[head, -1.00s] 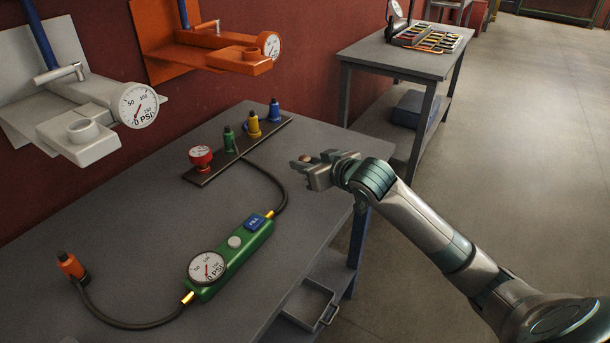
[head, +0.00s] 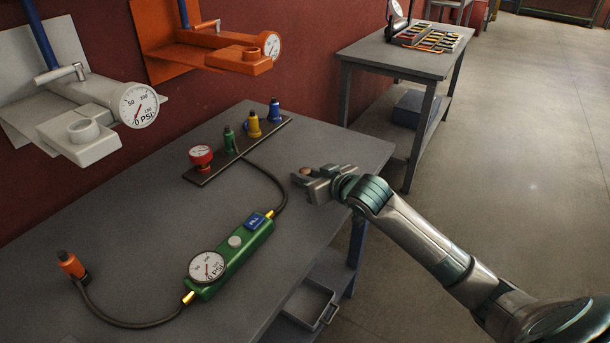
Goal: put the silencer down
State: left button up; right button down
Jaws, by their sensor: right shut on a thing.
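My right gripper (head: 303,179) is over the right part of the grey table (head: 330,150), near its right edge. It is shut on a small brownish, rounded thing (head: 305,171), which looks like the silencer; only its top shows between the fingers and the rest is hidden. I cannot tell whether it touches the table top. My left gripper is not in view.
A green gauge unit (head: 231,258) with a hose to an orange fitting (head: 71,265) lies in front. The table between is clear.

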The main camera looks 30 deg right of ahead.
jog(key=c, duration=1.5)
grip_release()
jog(key=shift+f, duration=0.1)
jog(key=shift+s+r, duration=0.15)
jog(key=shift+r, duration=0.05)
jog(key=v, duration=1.1)
jog(key=shift+s+b, duration=0.3)
jog(key=shift+s, duration=0.05)
jog(key=shift+s, duration=0.1)
